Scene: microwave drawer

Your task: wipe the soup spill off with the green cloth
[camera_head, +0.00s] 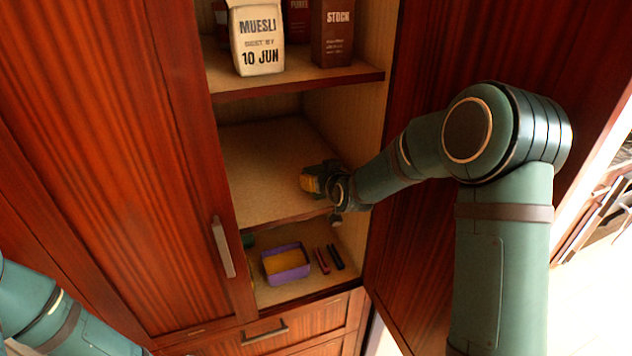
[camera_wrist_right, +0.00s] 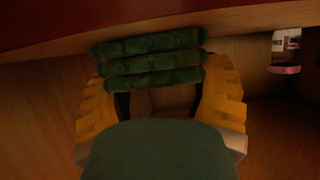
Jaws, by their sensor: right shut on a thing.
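The green cloth (camera_wrist_right: 150,56) shows in the right wrist view as a folded or rolled dark green bundle between my yellow fingers. My right gripper (camera_head: 312,182) is shut on it and reaches into the open cupboard, over the right part of the middle shelf (camera_head: 262,150). In the head view the cloth is small and mostly hidden by the gripper. I cannot make out the soup spill in either view. My left arm shows at the lower left of the head view, but its gripper is out of the picture.
A muesli bag (camera_head: 257,38) and a stock box (camera_head: 332,33) stand on the shelf above. A purple tray (camera_head: 287,264) sits on the shelf below, beside two small sticks (camera_head: 328,259). The open door (camera_head: 440,240) is at the right.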

